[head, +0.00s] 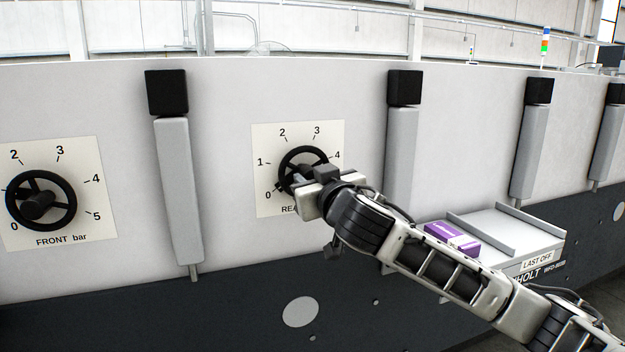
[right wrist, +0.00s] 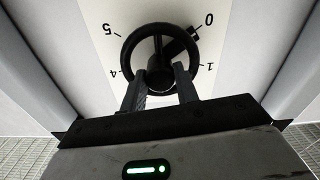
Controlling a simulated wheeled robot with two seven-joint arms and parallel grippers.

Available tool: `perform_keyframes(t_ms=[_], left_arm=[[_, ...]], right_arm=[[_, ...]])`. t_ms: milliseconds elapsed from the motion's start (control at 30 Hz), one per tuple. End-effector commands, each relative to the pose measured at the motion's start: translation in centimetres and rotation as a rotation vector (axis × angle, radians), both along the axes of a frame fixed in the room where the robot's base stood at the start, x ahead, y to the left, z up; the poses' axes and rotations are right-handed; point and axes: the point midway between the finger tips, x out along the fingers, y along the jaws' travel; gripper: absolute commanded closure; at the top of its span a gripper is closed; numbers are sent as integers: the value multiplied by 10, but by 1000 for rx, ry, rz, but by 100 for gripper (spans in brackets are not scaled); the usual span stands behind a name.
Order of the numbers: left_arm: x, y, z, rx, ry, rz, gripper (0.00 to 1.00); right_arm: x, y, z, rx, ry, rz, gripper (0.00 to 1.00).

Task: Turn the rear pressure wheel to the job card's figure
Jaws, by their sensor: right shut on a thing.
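The rear pressure wheel (head: 302,149) is a black spoked handwheel on a white dial plate (head: 264,145), on the machine's pale side wall. In the head view my right gripper (head: 299,181) covers its lower part and some of the lettering. In the right wrist view, where the dial is upside down, the wheel (right wrist: 125,50) shows with a dark wider piece by its rim towards the 0. My right gripper's fingers (right wrist: 160,76) are shut on the wheel's central hub, one on each side. My left gripper and the job card are not in view.
The front pressure wheel (head: 41,201) is on its own dial at the left. Grey upright bars (head: 180,190) with black caps stand out from the wall beside the dials. A grey tray (head: 510,232) marked LAST OFF holds a purple carton (head: 452,238) at the right, behind my right arm.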

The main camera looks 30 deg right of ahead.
Motion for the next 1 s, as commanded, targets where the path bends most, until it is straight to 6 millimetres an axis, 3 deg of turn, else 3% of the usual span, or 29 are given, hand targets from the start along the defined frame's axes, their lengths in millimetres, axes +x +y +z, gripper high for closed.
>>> perform_keyframes(t_ms=[267, 1000], left_arm=[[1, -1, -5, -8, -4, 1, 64], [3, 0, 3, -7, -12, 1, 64]], right_arm=[[0, 0, -2, 116, -28, -2, 92], [0, 0, 1, 699, -167, -3, 92]])
